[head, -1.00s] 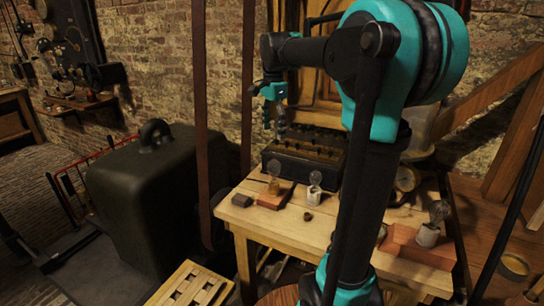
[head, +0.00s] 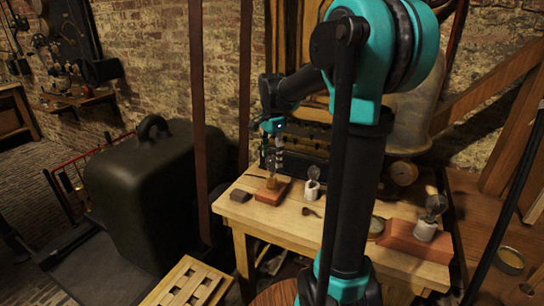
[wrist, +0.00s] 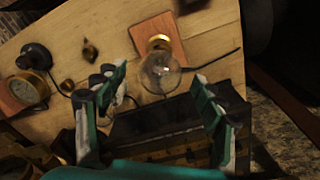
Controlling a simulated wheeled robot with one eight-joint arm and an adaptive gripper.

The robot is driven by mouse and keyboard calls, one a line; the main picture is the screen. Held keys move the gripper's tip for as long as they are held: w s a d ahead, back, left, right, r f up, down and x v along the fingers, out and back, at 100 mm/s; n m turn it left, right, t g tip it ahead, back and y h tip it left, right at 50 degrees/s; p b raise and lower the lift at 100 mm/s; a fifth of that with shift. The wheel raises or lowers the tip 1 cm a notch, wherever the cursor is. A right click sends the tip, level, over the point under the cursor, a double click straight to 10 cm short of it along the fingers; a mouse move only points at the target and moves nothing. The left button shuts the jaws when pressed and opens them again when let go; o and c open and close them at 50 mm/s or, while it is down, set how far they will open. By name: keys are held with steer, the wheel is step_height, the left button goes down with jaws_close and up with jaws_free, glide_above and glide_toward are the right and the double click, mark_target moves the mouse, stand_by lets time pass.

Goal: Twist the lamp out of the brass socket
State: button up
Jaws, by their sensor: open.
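The lamp, a clear glass bulb (wrist: 160,73), stands in the brass socket (wrist: 159,43) on a reddish wooden block (wrist: 155,28). In the head view the brass socket (head: 272,183) and block (head: 266,195) are near the table's back left; my fingers partly hide the lamp there. My gripper (head: 272,164) points down above it. In the wrist view my gripper (wrist: 158,78) is open, with one finger on each side of the bulb and a gap on both sides. Nothing is held. The bulb appears below the fingertips; the exact height gap is hard to tell.
A white socket with a bulb (head: 312,185) stands close to the right. Another (head: 427,227) sits on a brick-coloured block (head: 402,240). A dark battery case (wrist: 150,125) lies behind. A small dark block (head: 240,196) is at left.

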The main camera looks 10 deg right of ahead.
steer(key=shift+c, duration=0.2)
steer(key=c, duration=1.3)
steer(key=n, duration=0.4)
steer(key=shift+n, duration=1.2)
steer(key=shift+n, duration=1.1)
steer(key=n, duration=0.4)
